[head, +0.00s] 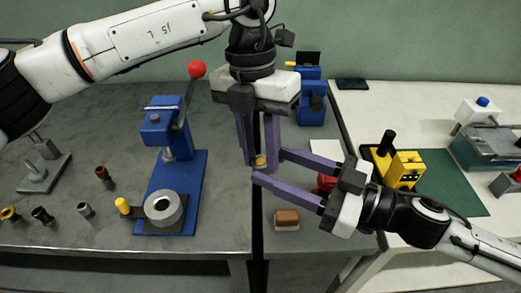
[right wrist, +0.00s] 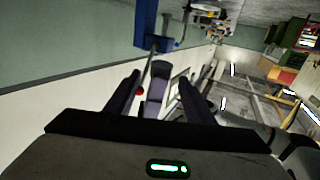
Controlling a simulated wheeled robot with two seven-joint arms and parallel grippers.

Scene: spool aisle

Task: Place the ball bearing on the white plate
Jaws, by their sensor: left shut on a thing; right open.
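My left gripper (head: 259,160) reaches down in the middle of the head view. It is shut on a small yellow-brass piece (head: 260,162), mostly hidden by the fingertips; I cannot tell if this is the ball bearing. My right gripper (head: 263,167) is open, its fingers pointing left on either side of that piece. Its two fingers also show in the right wrist view (right wrist: 158,88). A thick silver ring (head: 163,207) with a dark centre lies on the blue press base. I cannot pick out a white plate for certain.
A blue press (head: 168,150) with a red knob stands left. Several small spools (head: 42,215) stand on the grey bench. A brown block (head: 286,217) lies near the front edge. A yellow device (head: 404,168) stands on a green mat (head: 450,190) at right.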

